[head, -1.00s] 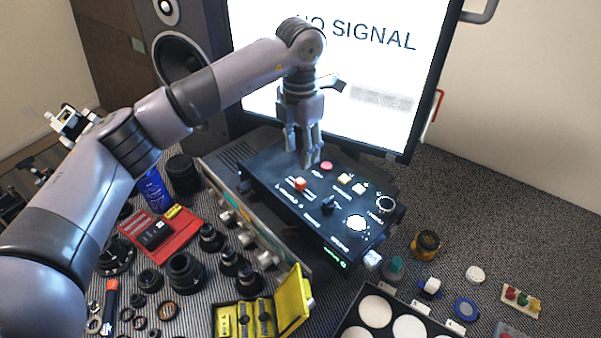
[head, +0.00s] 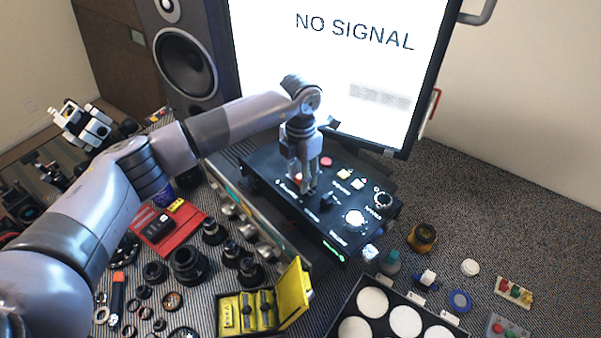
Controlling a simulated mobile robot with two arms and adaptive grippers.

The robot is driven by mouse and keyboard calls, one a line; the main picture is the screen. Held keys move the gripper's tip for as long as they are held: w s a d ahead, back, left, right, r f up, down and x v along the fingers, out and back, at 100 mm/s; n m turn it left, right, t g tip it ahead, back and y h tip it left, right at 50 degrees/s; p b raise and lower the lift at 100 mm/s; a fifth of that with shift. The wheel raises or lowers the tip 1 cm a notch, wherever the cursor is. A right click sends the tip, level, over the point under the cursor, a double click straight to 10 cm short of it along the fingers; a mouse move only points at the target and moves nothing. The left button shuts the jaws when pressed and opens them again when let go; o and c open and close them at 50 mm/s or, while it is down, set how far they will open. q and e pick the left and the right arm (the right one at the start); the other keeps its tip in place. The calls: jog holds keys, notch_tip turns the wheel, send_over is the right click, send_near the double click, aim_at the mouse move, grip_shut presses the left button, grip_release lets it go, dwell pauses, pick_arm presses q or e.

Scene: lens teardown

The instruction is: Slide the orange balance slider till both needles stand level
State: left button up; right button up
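The black control box (head: 275,176) stands below the screen, its top carrying several knobs and buttons. A small orange-red part, apparently the orange slider (head: 298,178), shows at the left edge of my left gripper's fingers and is mostly hidden by them. My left gripper (head: 308,188) points down at the box top, its fingertips at or just above the panel by the slider. The fingers look close together, but I cannot tell whether they grip the slider. I cannot make out the two needles. My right gripper is not in view.
A black knob (head: 328,199), a pink-red button (head: 326,161) and a white round dial (head: 355,217) sit close to the fingers. The large screen (head: 340,80) rises behind. An open yellow case (head: 294,290) and a tray of white discs (head: 340,322) stand in front.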

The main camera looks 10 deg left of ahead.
pick_arm(q)
grip_shut()
dwell(0.6)
